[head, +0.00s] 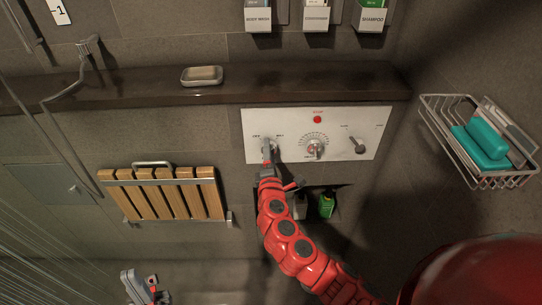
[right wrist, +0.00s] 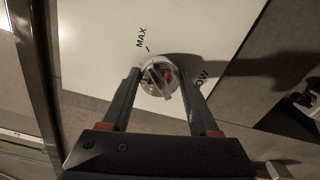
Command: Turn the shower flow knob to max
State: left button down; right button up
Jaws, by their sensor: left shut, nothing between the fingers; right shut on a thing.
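The white control panel (head: 338,121) is on the tiled wall. Its left knob, the flow knob (right wrist: 157,80), sits between the LOW and MAX labels in the right wrist view. My right gripper (head: 268,150) is shut on this knob, with a finger on each side (right wrist: 157,86). The knob has a light grip bar and a red mark. I cannot tell its exact setting. In the head view the gripper mostly hides the knob. My left gripper (head: 141,286) is shut and empty at the lower left, away from the panel.
A dial (head: 315,150) and a dark lever (head: 358,146) are further right on the panel. A dark ledge (head: 130,92) with a soap dish (head: 202,75) runs above. A folded wooden seat (head: 165,196) is left, a wire basket (head: 470,125) right. Bottles (head: 326,204) stand in a niche below.

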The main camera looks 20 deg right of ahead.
jog(key=shift+w+a+r, duration=0.1)
jog(key=shift+a+r, duration=0.15)
jog(key=shift+r, duration=0.05)
dwell(0.4)
jog(key=o, duration=1.1)
jog(key=shift+o, duration=1.3)
jog(key=shift+f, duration=0.15)
jog(key=p+v, duration=0.1)
jog(key=v, duration=1.6)
jog(key=shift+s, duration=0.3)
jog(key=shift+w+a+p, duration=0.1)
jog(key=shift+w+p, duration=0.05)
jog(key=shift+p, duration=0.15)
